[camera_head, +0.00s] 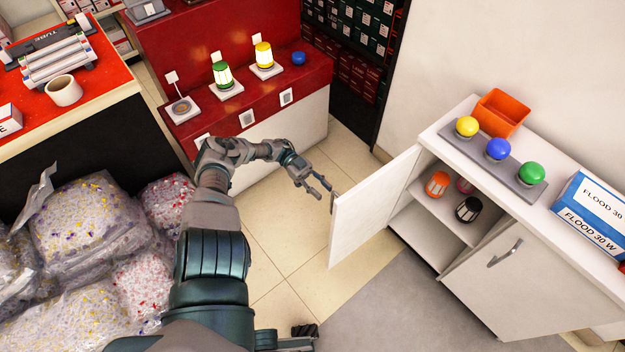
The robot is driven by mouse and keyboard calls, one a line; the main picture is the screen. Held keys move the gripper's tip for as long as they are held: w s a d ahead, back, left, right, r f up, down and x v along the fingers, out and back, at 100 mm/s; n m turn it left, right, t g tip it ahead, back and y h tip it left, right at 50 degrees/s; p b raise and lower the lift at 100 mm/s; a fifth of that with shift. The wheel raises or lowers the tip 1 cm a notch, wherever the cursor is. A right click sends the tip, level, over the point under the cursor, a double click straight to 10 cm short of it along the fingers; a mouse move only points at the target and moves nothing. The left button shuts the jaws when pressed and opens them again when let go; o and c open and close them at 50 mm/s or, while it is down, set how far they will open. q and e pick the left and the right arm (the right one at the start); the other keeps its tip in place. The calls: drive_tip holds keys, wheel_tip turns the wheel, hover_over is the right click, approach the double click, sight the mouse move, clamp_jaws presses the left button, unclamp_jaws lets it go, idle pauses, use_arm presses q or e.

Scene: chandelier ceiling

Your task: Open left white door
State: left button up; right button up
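The left white door (370,213) of the white cabinet stands swung open, showing the shelves inside. Its handle (333,203) is near the door's free edge. My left gripper (323,190) is just beside this handle, with its fingers apart and nothing seen between them. I cannot tell whether a fingertip touches the handle. The right white door (515,278) is closed, with a metal handle (505,254).
An orange lamp (437,184) and a black lamp (467,209) stand inside the cabinet. On top are an orange bin (501,112), colored buttons and a blue-white box (597,212). A red counter (245,100) and plastic bags (85,220) stand left. Floor around the door is clear.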

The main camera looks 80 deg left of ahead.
use_arm(q)
drive_tip(key=shift+v, duration=2.95)
